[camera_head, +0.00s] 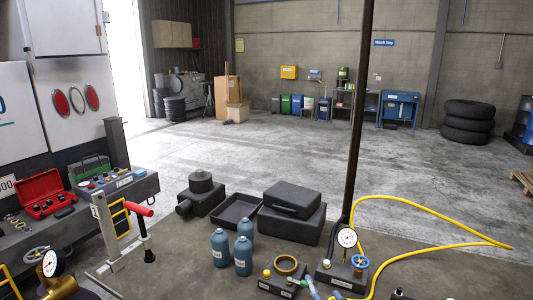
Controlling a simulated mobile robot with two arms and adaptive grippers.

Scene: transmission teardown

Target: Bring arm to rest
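Neither of my grippers and neither arm can be made out in the head view. No object is seen held. In front of me is a brown work surface (430,262) with workshop gear on it. Nearest are a dark unit with a round dial gauge (346,238) and a blue hand wheel (360,262), and a small block carrying a brass-coloured ring (286,265). The bottom edge of the view cuts off some small parts.
Several blue-grey bottles (243,256), black cases (292,218) and an open black tray (235,211) stand mid-surface. A yellow hose (430,248) loops at right. A dark pole (357,110) rises centrally. A red toolbox (42,195) and red-handled tool (139,209) are left. Floor beyond is open.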

